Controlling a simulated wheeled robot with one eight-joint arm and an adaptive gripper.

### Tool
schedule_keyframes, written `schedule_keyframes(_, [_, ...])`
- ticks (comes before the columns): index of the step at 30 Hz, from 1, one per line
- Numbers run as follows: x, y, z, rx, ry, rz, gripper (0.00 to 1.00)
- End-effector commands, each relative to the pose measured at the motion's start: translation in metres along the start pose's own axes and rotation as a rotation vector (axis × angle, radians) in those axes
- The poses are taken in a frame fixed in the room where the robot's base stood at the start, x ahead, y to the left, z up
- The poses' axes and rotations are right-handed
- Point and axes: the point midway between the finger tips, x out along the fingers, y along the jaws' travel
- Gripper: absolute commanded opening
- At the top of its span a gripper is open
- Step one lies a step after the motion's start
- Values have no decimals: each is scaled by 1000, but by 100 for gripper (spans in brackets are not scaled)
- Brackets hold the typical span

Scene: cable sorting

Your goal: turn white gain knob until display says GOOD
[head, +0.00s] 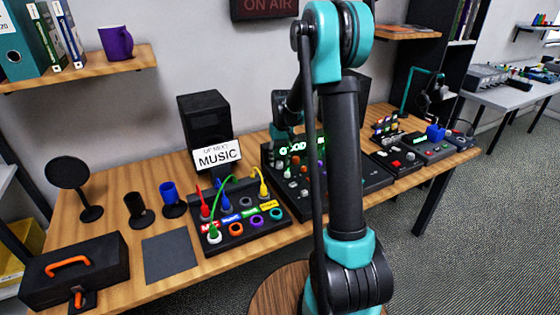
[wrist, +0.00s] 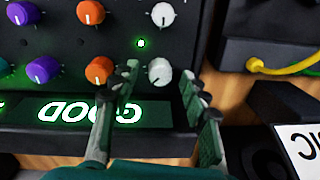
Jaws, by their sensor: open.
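The display reads GOOD in green letters; it shows upside down in the wrist view (wrist: 90,111) and upright in the head view (head: 293,147). A white knob (wrist: 159,71) sits just above the display's end in the wrist view, beside a lit green light (wrist: 141,43). A second white knob (wrist: 163,14) is farther up the same column. My gripper (wrist: 160,79) is open, with one finger on each side of the nearer white knob. A gap shows between the fingers and the knob. In the head view my arm hides much of the mixer panel.
Orange (wrist: 100,70), purple (wrist: 44,69) and teal knobs stand close beside the white one. A patch box with coloured cables (head: 240,222) sits left of the mixer, near a MUSIC sign (head: 218,156) and a black speaker (head: 205,120). A toolbox (head: 75,270) is at the table's left.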

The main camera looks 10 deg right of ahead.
Motion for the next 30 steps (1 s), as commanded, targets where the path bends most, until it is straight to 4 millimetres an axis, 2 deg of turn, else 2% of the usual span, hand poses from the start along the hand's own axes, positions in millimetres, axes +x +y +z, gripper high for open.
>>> schedule_keyframes(15, [-94, 0, 0, 0, 0, 0, 45])
schedule_keyframes(21, [-111, 0, 0, 0, 0, 0, 45])
schedule_keyframes(30, [-113, 0, 0, 0, 0, 0, 45])
